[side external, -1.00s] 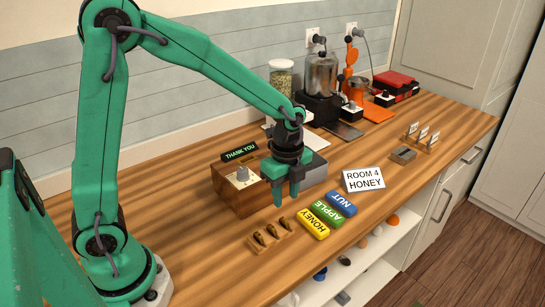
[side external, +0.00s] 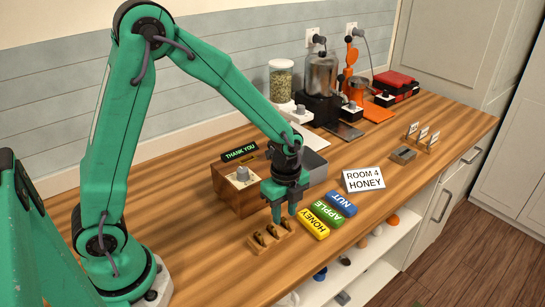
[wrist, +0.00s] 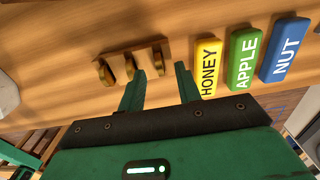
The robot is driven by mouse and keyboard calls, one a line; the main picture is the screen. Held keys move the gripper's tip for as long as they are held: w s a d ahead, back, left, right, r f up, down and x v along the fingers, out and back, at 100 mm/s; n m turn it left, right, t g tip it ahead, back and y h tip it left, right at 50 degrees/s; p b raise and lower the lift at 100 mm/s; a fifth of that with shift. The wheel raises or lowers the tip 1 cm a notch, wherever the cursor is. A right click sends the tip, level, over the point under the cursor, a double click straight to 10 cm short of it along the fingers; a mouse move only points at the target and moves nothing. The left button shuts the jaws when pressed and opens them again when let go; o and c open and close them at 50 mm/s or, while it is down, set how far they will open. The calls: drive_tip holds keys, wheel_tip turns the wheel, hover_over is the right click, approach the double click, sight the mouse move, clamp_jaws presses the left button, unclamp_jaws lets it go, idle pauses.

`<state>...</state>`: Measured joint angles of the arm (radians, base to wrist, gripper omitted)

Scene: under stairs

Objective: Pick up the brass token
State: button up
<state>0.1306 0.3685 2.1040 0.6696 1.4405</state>
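A small wooden rack (side external: 268,244) on the counter holds three brass tokens standing on edge: one at the left (side external: 259,239), one in the middle (side external: 271,231) and one at the right (side external: 284,225). My gripper (side external: 284,218) is open and empty, pointing down just above the rack's right end. In the wrist view the rack (wrist: 118,56) lies beyond the fingers. There the right-hand token (wrist: 158,62) shows between my open fingertips (wrist: 159,69). I cannot tell the exact height gap. The fingers partly cover the rack in the side view.
Yellow HONEY (side external: 312,224), green APPLE (side external: 325,213) and blue NUT (side external: 341,203) blocks lie just right of the rack. A wooden box (side external: 238,192) with a THANK YOU sign (side external: 240,151) stands behind. The counter left of the rack is clear.

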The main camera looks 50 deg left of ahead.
drive_tip(key=shift+f, duration=0.85)
drive_tip(key=shift+c, duration=0.4)
clamp_jaws()
